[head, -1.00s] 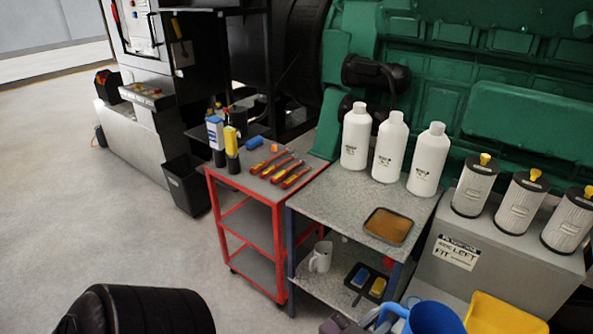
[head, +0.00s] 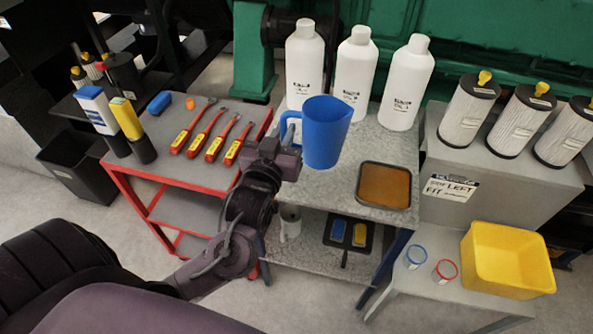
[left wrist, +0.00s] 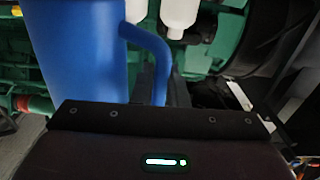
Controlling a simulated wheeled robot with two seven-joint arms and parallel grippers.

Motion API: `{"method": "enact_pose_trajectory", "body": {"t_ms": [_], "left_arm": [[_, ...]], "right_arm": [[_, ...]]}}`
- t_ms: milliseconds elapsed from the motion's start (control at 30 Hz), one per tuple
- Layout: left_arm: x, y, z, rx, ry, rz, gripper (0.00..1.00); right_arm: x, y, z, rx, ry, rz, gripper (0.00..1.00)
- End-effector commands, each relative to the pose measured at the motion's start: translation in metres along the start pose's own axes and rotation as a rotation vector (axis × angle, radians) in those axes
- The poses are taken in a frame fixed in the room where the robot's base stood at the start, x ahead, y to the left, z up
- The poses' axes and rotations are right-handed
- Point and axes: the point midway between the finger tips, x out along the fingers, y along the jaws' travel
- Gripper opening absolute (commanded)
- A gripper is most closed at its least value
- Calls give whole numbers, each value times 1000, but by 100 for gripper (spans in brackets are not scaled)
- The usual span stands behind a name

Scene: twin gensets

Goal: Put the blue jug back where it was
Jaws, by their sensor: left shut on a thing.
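The blue jug (head: 326,133) is in my left gripper (head: 287,146), which is shut on its handle at the jug's left side. The jug is upright in front of the white bottles, over or on the grey speckled table (head: 315,177); I cannot tell whether its base touches. In the left wrist view the jug (left wrist: 80,50) fills the upper left, with its curved handle (left wrist: 158,60) running down behind the gripper's dark body. My right gripper is not in view.
Three white bottles (head: 355,75) stand at the table's back. An amber tray (head: 384,186) lies right of the jug. A low grey bench (head: 440,293) at right holds a yellow bin (head: 505,262) and two small cups.

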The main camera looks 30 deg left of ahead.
Motion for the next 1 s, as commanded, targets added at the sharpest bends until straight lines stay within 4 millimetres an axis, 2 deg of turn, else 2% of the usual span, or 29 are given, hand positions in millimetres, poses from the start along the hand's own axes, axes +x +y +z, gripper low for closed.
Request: {"method": "enact_pose_trajectory", "body": {"t_ms": [33, 200, 400, 500, 567, 667, 1000], "left_arm": [[18, -11, -2, -6, 14, -39, 0], [56, -42, -21, -5, 13, -145, 0], [76, -63, -38, 0, 8, -206, 0], [80, -67, -36, 2, 5, -218, 0], [80, -68, -29, 5, 1, -220, 0], [80, -69, -7, 8, -2, -219, 0], [80, -71, 79, 7, 1, -218, 0]], "right_arm": [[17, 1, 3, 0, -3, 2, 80], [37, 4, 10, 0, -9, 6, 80], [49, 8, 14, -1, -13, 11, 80], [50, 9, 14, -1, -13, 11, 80], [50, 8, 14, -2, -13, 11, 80], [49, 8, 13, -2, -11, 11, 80], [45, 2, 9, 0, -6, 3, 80]]}}
